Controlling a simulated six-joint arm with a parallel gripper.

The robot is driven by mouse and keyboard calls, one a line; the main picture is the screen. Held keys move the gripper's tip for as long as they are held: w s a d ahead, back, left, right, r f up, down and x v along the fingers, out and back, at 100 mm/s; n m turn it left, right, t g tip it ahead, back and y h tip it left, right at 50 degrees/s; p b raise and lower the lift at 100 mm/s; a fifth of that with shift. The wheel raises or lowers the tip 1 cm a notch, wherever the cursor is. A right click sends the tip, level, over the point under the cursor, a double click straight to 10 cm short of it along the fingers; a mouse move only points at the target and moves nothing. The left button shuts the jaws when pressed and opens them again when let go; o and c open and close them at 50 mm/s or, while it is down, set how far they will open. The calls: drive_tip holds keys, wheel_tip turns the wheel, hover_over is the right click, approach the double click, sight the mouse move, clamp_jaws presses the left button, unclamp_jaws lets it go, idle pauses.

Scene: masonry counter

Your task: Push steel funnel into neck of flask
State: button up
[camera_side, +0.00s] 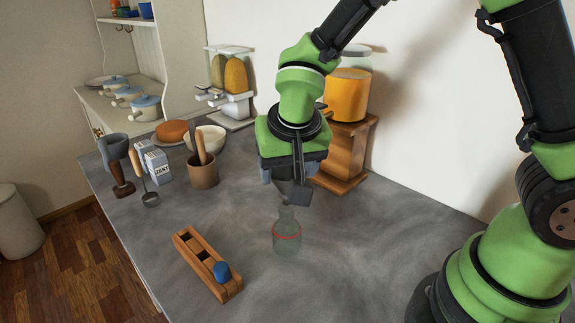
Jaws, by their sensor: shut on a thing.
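The clear glass flask (287,242) stands upright on the grey counter, with a red line around its body. My gripper (288,187) points down right above the flask and is shut on the steel funnel (285,194). The funnel is small and grey, and the fingers hide part of it. Its lower end is at the top of the flask's neck in the picture. I cannot tell whether the stem is inside the neck or just above it.
A wooden rack (190,252) with square holes and a blue piece (221,271) lies left of the flask. A wooden stand (346,160) with an orange jar (347,98) is behind my gripper.

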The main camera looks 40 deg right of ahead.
drive_tip(key=shift+f, duration=1.35)
idle(0.4)
drive_tip(key=o, duration=1.2)
drive_tip(key=v, duration=1)
drive_tip(key=s+d+r+t+y, duration=0.1)
drive_tip(key=s+r, duration=0.1)
drive_tip(key=s, duration=0.2)
drive_tip(key=s+d+r+n+t+y, duration=0.1)
drive_tip(key=s+d+r, duration=0.1)
drive_tip(key=s, duration=0.3)
drive_tip(key=s+d+r+n+t+y, duration=0.1)
drive_tip(key=s+d+r+y, duration=0.1)
drive_tip(key=s, duration=0.3)
drive_tip(key=shift+s+d+r+t, duration=0.15)
drive_tip(key=shift+r+t, duration=0.25)
drive_tip(key=shift+r, duration=0.4)
